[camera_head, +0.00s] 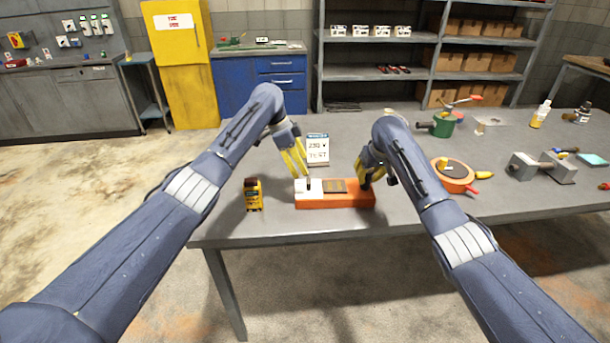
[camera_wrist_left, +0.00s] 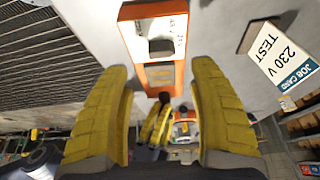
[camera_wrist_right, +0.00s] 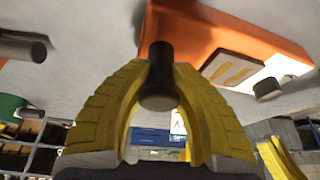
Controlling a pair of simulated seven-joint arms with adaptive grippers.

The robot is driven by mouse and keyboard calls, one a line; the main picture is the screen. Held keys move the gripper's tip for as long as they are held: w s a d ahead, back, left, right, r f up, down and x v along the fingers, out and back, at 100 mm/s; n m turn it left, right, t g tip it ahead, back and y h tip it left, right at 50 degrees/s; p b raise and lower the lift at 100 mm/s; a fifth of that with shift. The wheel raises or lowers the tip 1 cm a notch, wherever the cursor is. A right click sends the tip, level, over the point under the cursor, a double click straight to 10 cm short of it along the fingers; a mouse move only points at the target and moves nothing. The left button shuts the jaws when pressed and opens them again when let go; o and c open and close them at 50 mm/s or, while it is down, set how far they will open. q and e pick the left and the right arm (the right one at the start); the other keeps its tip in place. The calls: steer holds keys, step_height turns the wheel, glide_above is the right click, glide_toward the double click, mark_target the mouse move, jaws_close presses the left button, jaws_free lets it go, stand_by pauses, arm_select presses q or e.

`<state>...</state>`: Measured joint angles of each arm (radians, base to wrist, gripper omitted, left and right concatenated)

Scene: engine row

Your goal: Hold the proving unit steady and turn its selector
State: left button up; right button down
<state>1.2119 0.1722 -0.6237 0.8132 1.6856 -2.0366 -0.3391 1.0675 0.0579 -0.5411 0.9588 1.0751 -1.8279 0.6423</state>
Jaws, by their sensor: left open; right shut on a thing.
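The proving unit (camera_head: 348,199) is an orange box with a white panel at its left end and a dark window in the middle. Its black selector (camera_head: 308,185) stands on the white panel and also shows in the right wrist view (camera_wrist_right: 268,89). My left gripper (camera_head: 301,168) is open and empty, just above the white panel and apart from the selector. My right gripper (camera_head: 369,180) is at the unit's right end. In the right wrist view it is shut on a dark round post (camera_wrist_right: 160,75), with a finger on each side.
A 230 V TEST job card (camera_head: 317,149) stands behind the unit. A yellow meter-like device (camera_head: 253,194) stands left of it, near the table's edge. An orange round item (camera_head: 455,176) and grey blocks (camera_head: 543,167) lie to the right. The table (camera_head: 420,215) in front is clear.

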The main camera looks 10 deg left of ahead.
arm_select(q)
steer(key=shift+v, duration=2.05)
arm_select(e)
steer(key=c, duration=1.1)
jaws_free()
